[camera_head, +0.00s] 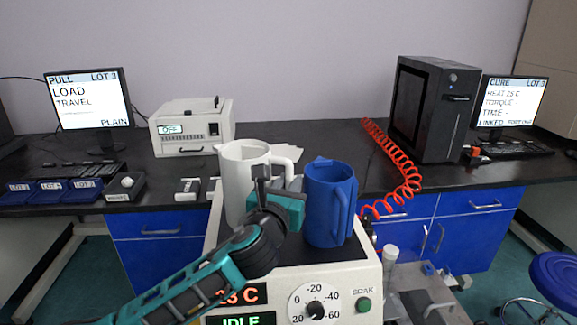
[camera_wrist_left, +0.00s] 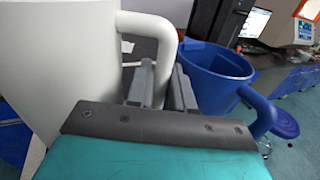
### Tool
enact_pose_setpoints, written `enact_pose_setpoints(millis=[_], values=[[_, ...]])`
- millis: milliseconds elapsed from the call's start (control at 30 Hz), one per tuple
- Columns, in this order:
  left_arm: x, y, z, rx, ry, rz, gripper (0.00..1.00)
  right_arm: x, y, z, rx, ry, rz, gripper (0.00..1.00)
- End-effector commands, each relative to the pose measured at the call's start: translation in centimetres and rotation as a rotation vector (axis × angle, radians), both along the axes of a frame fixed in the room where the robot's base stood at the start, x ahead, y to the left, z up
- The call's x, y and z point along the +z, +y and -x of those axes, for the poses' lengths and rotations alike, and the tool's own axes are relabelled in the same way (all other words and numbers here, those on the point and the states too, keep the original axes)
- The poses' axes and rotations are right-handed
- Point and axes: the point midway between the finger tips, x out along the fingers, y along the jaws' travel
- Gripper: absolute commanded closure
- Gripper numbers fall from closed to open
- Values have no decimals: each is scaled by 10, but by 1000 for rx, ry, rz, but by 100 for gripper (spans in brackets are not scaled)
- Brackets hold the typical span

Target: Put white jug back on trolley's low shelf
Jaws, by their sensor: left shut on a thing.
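The white jug (camera_head: 238,180) is upright over the dark top of the cream machine in the head view. My left gripper (camera_head: 264,182) is shut on its handle, on the jug's right side. In the left wrist view the jug's pale wall (camera_wrist_left: 60,60) fills the left, and the handle (camera_wrist_left: 165,40) comes down to the grey fingers (camera_wrist_left: 158,85). The gripper hides part of the jug's lower body, so I cannot tell whether its base touches the machine top. No low trolley shelf is clearly visible. My right gripper is out of view.
A blue jug (camera_head: 325,205) stands close right of the white jug, on the cream machine (camera_head: 290,280) with its dial and displays. A greyish structure with several fittings (camera_head: 412,280) is at lower right. A red coiled hose (camera_head: 405,175), black tower (camera_head: 432,110) and blue stool (camera_head: 556,275) are farther right.

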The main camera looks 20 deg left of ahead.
Motion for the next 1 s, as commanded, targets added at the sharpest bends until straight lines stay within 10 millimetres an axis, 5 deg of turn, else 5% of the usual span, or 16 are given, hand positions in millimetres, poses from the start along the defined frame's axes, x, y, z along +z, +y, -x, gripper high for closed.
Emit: enact_pose_setpoints(millis=[233,533,933,967,1000], values=[[-6,1,0,0,-16,-9,100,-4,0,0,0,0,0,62],[-42,1,-1,1,-14,-9,100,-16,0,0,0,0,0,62],[-46,1,-1,0,-15,-11,100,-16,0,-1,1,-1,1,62],[-52,0,0,1,-2,-1,77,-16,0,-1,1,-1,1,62],[-52,0,0,1,-2,-1,73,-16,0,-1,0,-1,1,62]])
